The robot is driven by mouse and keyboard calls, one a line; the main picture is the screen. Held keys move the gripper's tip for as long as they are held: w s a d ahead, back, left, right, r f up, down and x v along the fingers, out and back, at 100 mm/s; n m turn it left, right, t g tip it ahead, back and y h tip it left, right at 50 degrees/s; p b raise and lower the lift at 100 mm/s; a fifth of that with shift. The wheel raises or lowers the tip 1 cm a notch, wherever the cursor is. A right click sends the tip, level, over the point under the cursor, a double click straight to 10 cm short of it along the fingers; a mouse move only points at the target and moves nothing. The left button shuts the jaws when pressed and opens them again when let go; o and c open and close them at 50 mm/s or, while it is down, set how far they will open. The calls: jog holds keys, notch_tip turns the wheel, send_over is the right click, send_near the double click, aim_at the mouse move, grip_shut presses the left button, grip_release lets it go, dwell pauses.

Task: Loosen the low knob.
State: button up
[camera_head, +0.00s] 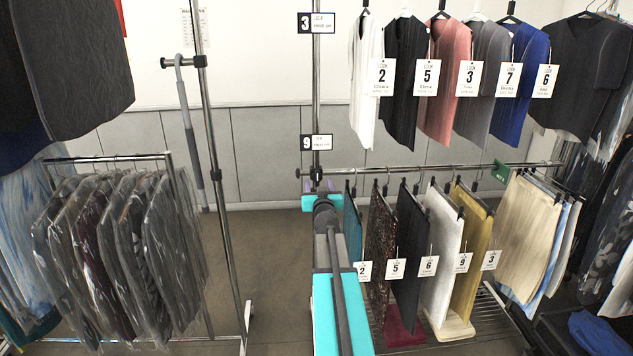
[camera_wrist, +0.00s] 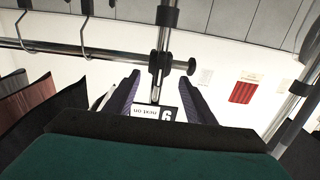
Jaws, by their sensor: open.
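The low knob (camera_head: 299,173) is a small dark knob on the left of a black clamp (camera_head: 316,174), where the lower rail meets the upright post. In the wrist view, which looks upside down, the knob (camera_wrist: 192,66) sticks out to the right of the clamp (camera_wrist: 161,62). My gripper (camera_head: 319,192) is just below the clamp in the head view. In the wrist view my gripper (camera_wrist: 161,78) has its two purple fingers apart, with the post and a "9" card (camera_wrist: 155,114) showing between them. The knob lies near the right fingertip, not between the fingers; contact cannot be told.
Numbered trousers and skirts (camera_head: 412,230) hang from the lower rail (camera_head: 430,169) right of my arm. Numbered tops (camera_head: 447,80) hang above. Another rack's post (camera_head: 212,150) and bagged garments (camera_head: 120,250) stand left. Open floor (camera_head: 265,250) lies between.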

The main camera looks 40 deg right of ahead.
aim_at(317, 178)
jog(key=shift+x, duration=1.95)
jog(key=c, duration=1)
jog(key=shift+a, duration=0.15)
